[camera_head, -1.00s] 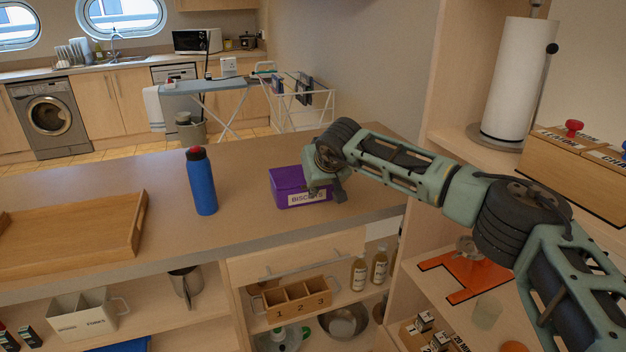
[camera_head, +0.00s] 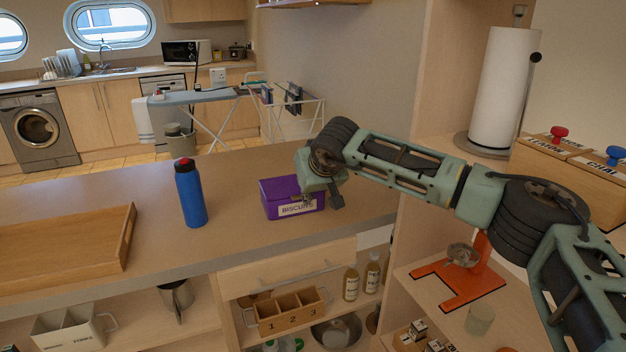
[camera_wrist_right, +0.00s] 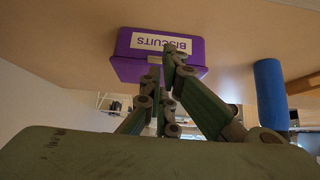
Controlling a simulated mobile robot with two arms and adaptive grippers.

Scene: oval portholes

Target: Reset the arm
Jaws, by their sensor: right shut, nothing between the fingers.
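My right arm comes in from the right of the head view, and its gripper (camera_head: 323,193) is over the counter (camera_head: 120,180) close to the purple biscuits box (camera_head: 288,204). In the head view it overlaps the box's right side; I cannot tell if it touches. In the right wrist view the fingers (camera_wrist_right: 170,85) are shut and empty, in front of the labelled purple box (camera_wrist_right: 165,60), which appears upside down there. The box sits closed on the counter. My left gripper is not in view.
A blue bottle (camera_head: 190,193) stands left of the box, with a wooden tray (camera_head: 128,238) farther left. On the right is a shelf unit with a paper towel roll (camera_head: 497,85), wooden boxes (camera_head: 575,170) and an orange stand (camera_head: 457,287). The counter between bottle and box is clear.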

